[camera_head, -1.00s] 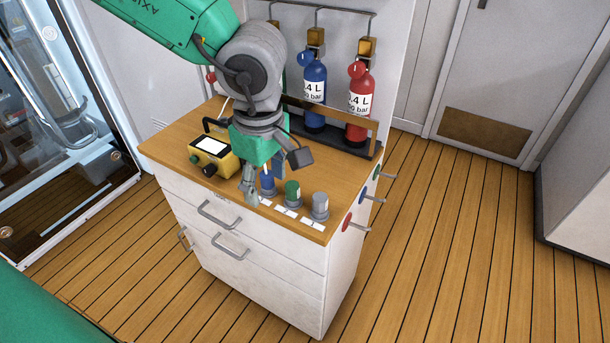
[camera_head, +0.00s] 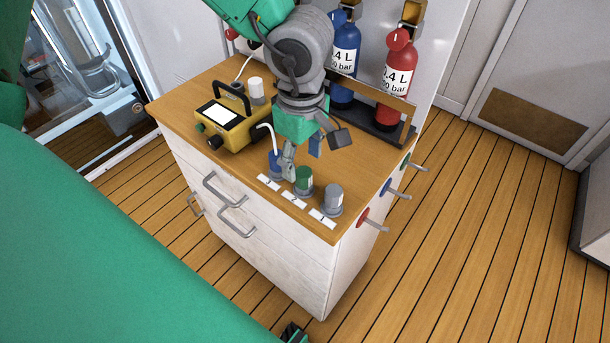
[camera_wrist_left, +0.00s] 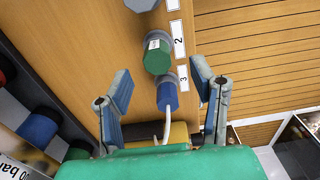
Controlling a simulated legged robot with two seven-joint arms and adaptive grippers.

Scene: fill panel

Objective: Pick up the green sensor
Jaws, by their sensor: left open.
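The green sensor (camera_head: 304,180) stands upright near the front edge of the wooden cabinet top, between the blue sensor (camera_head: 275,164) and the grey sensor (camera_head: 333,198). My left gripper (camera_head: 303,158) is open and empty, above and just behind this row. One finger partly covers the blue sensor. In the left wrist view the green sensor (camera_wrist_left: 157,58) shows ahead of the fingertips, roughly midway between their lines, apart from both. The blue sensor (camera_wrist_left: 167,96), with a white cable, appears between the fingers (camera_wrist_left: 160,80); I cannot tell their depth gap.
A yellow device (camera_head: 228,124) with a handle and a white cylinder (camera_head: 256,91) stand on the left of the top. Blue (camera_head: 345,62) and red (camera_head: 394,85) gas bottles stand at the back. Coloured knobs (camera_head: 383,188) stick out of the right side.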

